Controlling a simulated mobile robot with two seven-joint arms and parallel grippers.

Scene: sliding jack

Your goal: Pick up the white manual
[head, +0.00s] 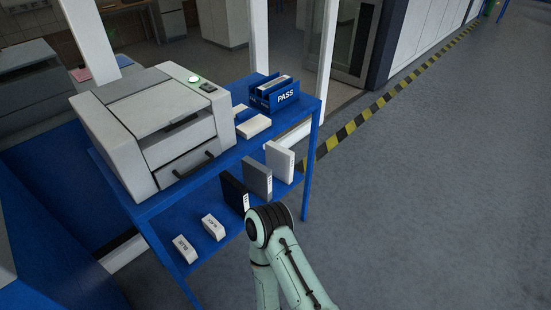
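The white manual (280,162) stands upright on the lower shelf of the blue table, at its right end. A grey manual (257,179) stands beside it, and a black manual (234,191) stands further left. All three stand apart from each other. One of my pale green arms shows at the bottom centre, with its dark joint in front of the shelf's front edge. Neither of my grippers shows in the head view.
The blue table (312,112) carries a grey printer (150,125), a blue PASS tray (272,94) and flat white items (254,126). Two small white boxes (213,227) (185,248) lie on the lower shelf's left. The grey floor (440,190) to the right is clear.

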